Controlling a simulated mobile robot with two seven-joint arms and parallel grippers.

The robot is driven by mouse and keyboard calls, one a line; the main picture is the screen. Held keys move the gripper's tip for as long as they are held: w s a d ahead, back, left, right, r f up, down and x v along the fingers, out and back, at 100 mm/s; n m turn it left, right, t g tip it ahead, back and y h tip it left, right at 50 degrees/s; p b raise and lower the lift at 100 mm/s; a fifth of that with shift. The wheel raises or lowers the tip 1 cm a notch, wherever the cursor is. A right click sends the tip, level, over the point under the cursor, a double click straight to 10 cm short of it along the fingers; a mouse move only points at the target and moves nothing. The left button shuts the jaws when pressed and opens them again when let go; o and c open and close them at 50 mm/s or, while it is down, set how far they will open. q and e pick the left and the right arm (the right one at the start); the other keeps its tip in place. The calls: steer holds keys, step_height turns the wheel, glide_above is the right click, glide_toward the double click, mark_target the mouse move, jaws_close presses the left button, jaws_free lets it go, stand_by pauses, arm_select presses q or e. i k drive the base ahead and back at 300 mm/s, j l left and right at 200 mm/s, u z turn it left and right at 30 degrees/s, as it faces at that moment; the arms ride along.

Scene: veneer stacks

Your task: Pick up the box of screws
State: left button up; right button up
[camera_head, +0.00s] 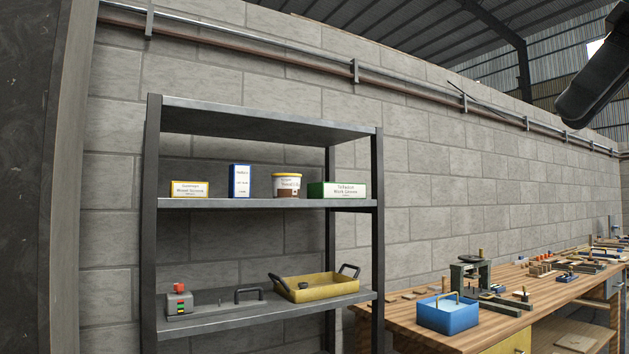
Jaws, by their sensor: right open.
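Several small packages stand on the upper shelf of a dark metal rack (270,203). From left to right they are a low white box with yellow edges (190,189), an upright white box with blue edges (240,181), a round tub with a yellow rim (286,185), and a long white box with green edges (338,189). The labels are too small to tell surely which holds screws. My left gripper is out of view.
The lower shelf holds a grey control box with a red button (179,302) and a yellow tray with black handles (322,287). A wooden workbench (400,315) at right carries a blue toolbox (448,315) and tools. A block wall stands behind.

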mark_target(178, 190)
steer(key=i+l+u, duration=0.1)
steer(key=i+u, duration=0.25)
steer(key=u, duration=0.15)
steer(key=i+l+u, duration=0.25)
steer(key=u, duration=0.2)
steer(key=i+l+u, duration=0.6)
steer(key=l+u, duration=0.2)
steer(key=u, duration=0.2)
steer(key=i+l+u, duration=0.1)
steer(key=l+u, duration=0.15)
steer(key=l, duration=0.2)
steer(key=l+u, duration=0.3)
steer(key=i+l, duration=0.2)
steer(key=l, duration=0.2)
steer(key=i+l, duration=0.2)
steer(key=l, duration=0.2)
steer(key=u, duration=0.05)
